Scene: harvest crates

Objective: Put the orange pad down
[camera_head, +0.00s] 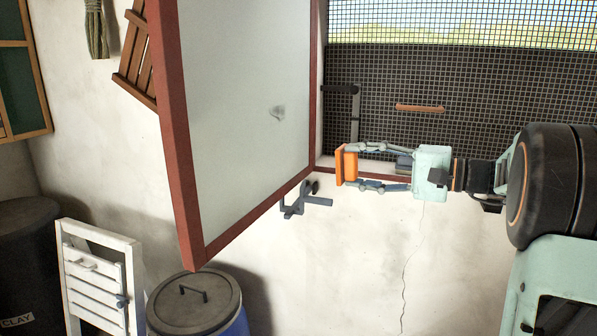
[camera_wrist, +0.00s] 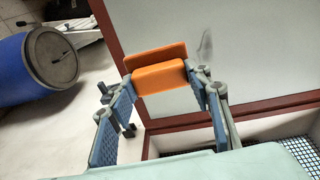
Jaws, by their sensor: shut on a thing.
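The orange pad (camera_head: 346,165) is between the fingertips of my gripper (camera_head: 348,166), held in the air in front of the window. In the wrist view the pad (camera_wrist: 158,72) shows as an orange plate with a thicker block, and the fingers of my gripper (camera_wrist: 160,82) close on the block from both sides. The plate side faces a pale pane (camera_head: 245,110) in a red-brown frame. In the wrist view a dark grey smudge (camera_wrist: 205,45) shows on the pane beside the pad. I cannot tell whether the pad touches the pane.
The open red-framed sash (camera_head: 172,130) juts out to the left of my gripper. A window with dark mesh (camera_head: 440,95) lies behind. A grey bracket (camera_head: 300,198) is below. A lidded blue barrel (camera_head: 195,303) and a white folding chair (camera_head: 95,275) stand at lower left.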

